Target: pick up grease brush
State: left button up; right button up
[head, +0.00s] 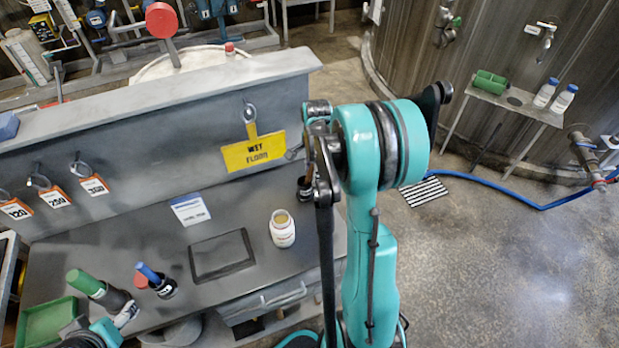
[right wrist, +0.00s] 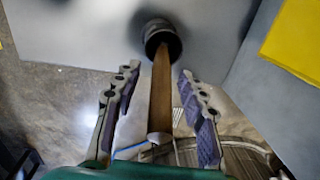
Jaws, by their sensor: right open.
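The grease brush (right wrist: 161,90) shows in the right wrist view as a long wooden handle standing out of a round black cup (right wrist: 163,42). The handle lies between the two fingers of my right gripper (right wrist: 158,76), with a gap on each side. My right gripper is open and holds nothing. In the head view the black cup (head: 304,188) is partly hidden behind my right gripper (head: 313,150), near the bench's right end. The brush's bristles are hidden in the cup. Part of my left arm shows at the lower left; its fingers are not clear.
A white jar (head: 282,230), a black tray (head: 222,256), a blue-handled tool (head: 150,273), a green-capped cylinder (head: 95,287) and a green bin (head: 46,325) are on the bench. Open floor lies to the right.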

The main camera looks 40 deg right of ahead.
notch_tip(320, 180, down, 2)
jog(key=shift+w, duration=0.15)
jog(key=shift+r, duration=0.1)
grip_shut()
notch_tip(320, 180, up, 10)
jog(key=shift+p, duration=1.25)
